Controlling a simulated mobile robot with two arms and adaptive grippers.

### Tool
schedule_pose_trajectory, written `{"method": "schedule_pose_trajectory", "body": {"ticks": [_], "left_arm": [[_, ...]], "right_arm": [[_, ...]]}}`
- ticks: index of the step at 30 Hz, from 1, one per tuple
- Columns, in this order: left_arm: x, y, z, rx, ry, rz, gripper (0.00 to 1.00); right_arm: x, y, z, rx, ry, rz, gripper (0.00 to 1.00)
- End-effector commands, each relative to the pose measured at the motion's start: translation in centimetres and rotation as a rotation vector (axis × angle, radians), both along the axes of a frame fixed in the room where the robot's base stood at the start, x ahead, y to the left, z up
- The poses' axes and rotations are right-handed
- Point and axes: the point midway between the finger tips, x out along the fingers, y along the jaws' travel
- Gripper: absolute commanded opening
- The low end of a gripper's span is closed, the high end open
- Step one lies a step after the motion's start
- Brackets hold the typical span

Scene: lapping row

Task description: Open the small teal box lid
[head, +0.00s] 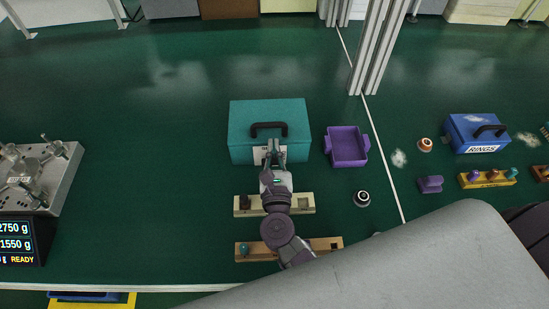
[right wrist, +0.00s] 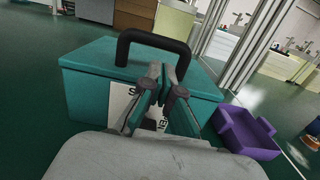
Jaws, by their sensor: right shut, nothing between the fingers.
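The teal box (head: 245,115) stands on the green table with its lid down. Its black arched handle (head: 268,126) is on top, and it also shows in the right wrist view (right wrist: 135,38). A white label (right wrist: 118,100) is on the front face, partly hidden by my fingers. My right gripper (head: 272,150) is at the front of the box, its fingertips close to the front top edge, just on the near side of the handle. In the right wrist view its fingers (right wrist: 163,72) are together and hold nothing; whether they touch the box I cannot tell. My left gripper is out of view.
A purple tray (head: 347,158) stands close on the right of the box. Two wooden blocks (head: 310,201) (head: 325,243) lie under my right arm. A blue box (head: 470,132) labelled RINGS is farther right. A metal fixture (head: 60,175) is at left. The table behind is clear.

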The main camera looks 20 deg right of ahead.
Motion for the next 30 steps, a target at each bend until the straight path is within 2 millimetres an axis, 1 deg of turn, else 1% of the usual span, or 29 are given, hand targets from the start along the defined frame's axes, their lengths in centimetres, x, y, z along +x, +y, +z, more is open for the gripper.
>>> {"method": "schedule_pose_trajectory", "body": {"ticks": [1, 3, 8, 22, 26, 30], "left_arm": [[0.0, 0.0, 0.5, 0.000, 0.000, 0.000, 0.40], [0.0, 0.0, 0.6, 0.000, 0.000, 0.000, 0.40], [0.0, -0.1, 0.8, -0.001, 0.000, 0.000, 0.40], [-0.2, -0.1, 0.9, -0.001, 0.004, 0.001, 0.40], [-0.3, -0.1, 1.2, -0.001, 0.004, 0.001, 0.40], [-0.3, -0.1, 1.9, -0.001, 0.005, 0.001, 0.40]], "right_arm": [[0.8, -0.3, 0.3, -0.001, -0.002, -0.001, 0.00], [1.7, -0.5, 0.3, -0.002, -0.002, 0.000, 0.00], [2.7, -0.8, 0.2, -0.002, 0.000, 0.000, 0.00], [2.9, -0.9, 0.3, -0.001, 0.000, 0.001, 0.00], [3.1, -0.9, 0.8, 0.000, 0.000, 0.000, 0.00], [3.3, -0.9, 1.9, 0.001, -0.001, 0.000, 0.00]]}}
